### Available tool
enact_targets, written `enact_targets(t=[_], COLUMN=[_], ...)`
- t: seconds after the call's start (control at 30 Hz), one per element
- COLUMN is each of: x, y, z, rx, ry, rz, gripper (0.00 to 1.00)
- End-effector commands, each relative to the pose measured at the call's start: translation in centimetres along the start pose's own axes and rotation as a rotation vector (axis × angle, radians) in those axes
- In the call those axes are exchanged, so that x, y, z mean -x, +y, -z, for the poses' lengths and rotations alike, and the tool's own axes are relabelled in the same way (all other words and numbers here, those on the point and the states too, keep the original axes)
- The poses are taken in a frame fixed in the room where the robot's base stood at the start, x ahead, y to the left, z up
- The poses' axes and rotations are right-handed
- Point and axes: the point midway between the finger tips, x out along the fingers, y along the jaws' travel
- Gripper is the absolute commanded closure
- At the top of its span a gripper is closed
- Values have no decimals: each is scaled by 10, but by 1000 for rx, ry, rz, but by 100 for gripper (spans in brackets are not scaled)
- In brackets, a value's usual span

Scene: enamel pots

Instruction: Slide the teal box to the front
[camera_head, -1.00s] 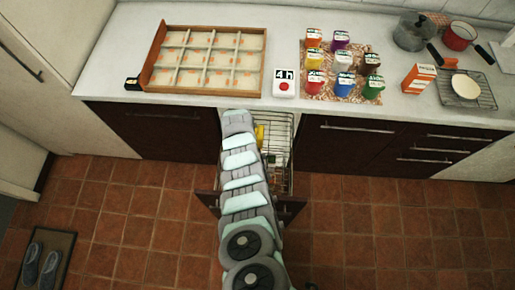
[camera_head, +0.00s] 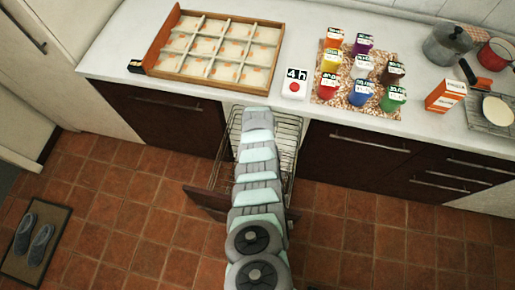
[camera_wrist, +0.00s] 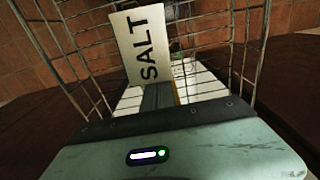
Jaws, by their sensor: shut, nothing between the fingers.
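I cannot make out a teal box in either view. In the wrist view, my gripper (camera_wrist: 160,97) is shut with nothing held and reaches into a wire drawer basket (camera_wrist: 243,45). A white card or box face marked "SALT" (camera_wrist: 143,45) stands tilted just beyond the fingers; I cannot tell whether they touch. Pale items (camera_wrist: 205,86) lie behind it, partly hidden. In the head view, my arm covers the gripper and much of the pulled-out wire drawer (camera_head: 289,130).
The drawer's dark front (camera_head: 205,197) stands out over the tiled floor. On the counter are a wooden divided tray (camera_head: 277,60), a "4h" timer (camera_head: 295,83), several colourful jars on a mat (camera_head: 345,93), an orange box (camera_head: 446,96) and pots (camera_head: 446,45). Slippers (camera_head: 40,245) lie at the left.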

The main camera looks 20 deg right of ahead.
Motion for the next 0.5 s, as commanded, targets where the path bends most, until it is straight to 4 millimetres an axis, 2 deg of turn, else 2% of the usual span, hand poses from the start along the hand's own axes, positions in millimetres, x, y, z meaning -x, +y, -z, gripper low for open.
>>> enact_targets(t=[0.03,0.2,0.5], x=[-17,-34,-36], y=[0,0,0], z=[0,0,0], rx=[0,0,0], ry=[0,0,0], rz=[0,0,0], gripper=[100,100,100])
